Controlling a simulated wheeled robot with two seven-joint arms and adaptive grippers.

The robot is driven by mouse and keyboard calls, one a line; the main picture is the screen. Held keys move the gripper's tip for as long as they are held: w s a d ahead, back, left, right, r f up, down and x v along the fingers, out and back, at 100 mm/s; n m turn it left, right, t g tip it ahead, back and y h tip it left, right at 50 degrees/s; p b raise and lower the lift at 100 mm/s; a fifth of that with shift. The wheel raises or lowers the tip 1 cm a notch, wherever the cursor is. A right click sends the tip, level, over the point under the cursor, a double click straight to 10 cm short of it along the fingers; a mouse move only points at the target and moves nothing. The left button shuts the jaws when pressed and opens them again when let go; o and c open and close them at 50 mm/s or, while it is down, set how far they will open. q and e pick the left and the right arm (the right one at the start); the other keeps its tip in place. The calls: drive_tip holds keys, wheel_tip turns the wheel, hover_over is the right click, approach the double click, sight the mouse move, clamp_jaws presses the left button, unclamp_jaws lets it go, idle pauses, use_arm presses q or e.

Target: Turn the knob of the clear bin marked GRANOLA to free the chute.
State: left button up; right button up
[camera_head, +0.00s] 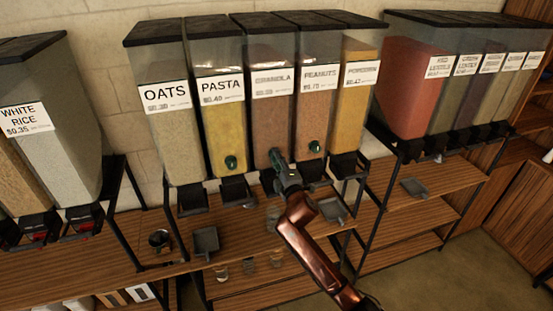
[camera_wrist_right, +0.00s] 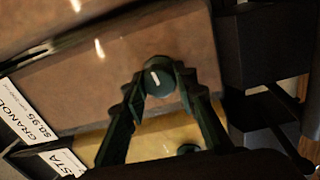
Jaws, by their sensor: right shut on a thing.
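The clear bin marked GRANOLA (camera_head: 273,120) is the middle one of the centre group, filled with brown contents. Its label (camera_wrist_right: 25,115) also shows in the right wrist view. My right gripper (camera_head: 276,160) is at the lower front of this bin. In the right wrist view its two fingers (camera_wrist_right: 160,83) are shut on the round dark green knob (camera_wrist_right: 157,76), one fingertip on each side. The knob has a white line on its face. In the head view the gripper hides the knob and part of the black chute (camera_head: 268,180). My left gripper is not in view.
The PASTA bin (camera_head: 225,130) and PEANUTS bin (camera_head: 312,115) stand on either side, each with a green knob. Black chutes jut out below the bins. Scoops (camera_head: 205,241) and a metal cup (camera_head: 160,240) are on the wooden shelf (camera_head: 120,262).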

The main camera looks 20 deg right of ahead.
drive_tip(key=m+p, duration=0.2)
drive_tip(key=m, duration=1.1)
drive_tip(key=shift+f+h, duration=0.1)
drive_tip(key=shift+h, duration=0.2)
drive_tip(key=shift+m, duration=0.3)
drive_tip(key=o, duration=1.2)
drive_tip(key=shift+c, duration=0.2)
drive_tip(key=s, duration=1.2)
